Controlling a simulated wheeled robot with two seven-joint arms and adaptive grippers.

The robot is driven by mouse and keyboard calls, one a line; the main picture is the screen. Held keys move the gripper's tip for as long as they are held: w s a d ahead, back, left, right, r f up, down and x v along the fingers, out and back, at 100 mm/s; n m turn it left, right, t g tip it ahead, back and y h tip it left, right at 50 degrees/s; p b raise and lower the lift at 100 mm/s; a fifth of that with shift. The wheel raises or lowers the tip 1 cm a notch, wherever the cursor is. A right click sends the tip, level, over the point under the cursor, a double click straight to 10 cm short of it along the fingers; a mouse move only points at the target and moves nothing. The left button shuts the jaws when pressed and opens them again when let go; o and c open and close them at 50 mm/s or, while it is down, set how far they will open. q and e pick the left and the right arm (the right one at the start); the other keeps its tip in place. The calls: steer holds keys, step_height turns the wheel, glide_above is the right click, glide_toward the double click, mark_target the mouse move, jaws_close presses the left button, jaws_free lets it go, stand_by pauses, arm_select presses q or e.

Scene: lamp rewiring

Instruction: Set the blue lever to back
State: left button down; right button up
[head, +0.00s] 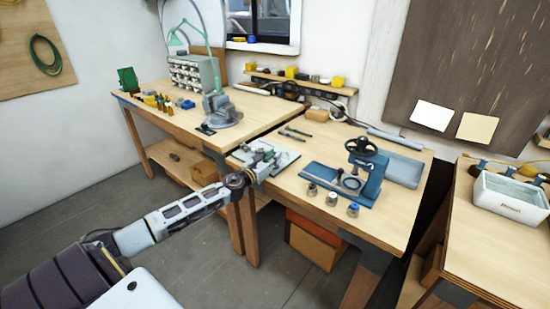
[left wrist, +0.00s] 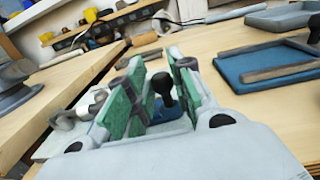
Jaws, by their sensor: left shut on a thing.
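My left gripper (head: 262,162) reaches over the near left corner of the middle workbench, at a pale plate with small fittings (head: 283,160). In the left wrist view, the green-padded fingers of my left gripper (left wrist: 156,88) stand on either side of a small lever with a dark rounded knob (left wrist: 165,86) and a blue base (left wrist: 164,112). The gripper is shut on this lever. The fingers hide part of the lever and its mount, and I cannot tell which way it leans. My right gripper is not in view.
A blue press with a black handwheel (head: 369,172) stands right of the plate, with several small cups (head: 332,198) in front. A grey tray (head: 403,170) lies behind it. A grey vise-like device (head: 221,112) stands on the left bench. Bare wood lies between plate and press.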

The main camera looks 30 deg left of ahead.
arm_select(q)
steer(key=shift+s+a+r, duration=0.15)
steer(key=shift+s+a, duration=0.2)
steer(key=shift+a, duration=0.15)
steer(key=shift+a+r+y, duration=0.1)
steer(key=shift+y, duration=0.2)
steer(key=c, duration=1.5)
jaws_free()
steer(key=shift+c, duration=0.2)
steer(key=shift+o, duration=1.2)
steer(key=shift+a, duration=0.1)
steer(key=shift+o, duration=0.2)
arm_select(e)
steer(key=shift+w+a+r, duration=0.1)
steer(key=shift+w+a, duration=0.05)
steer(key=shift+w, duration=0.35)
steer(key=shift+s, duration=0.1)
arm_select(q)
steer(key=shift+d+f, duration=0.2)
steer(key=shift+d, duration=0.05)
steer(key=shift+s, duration=0.1)
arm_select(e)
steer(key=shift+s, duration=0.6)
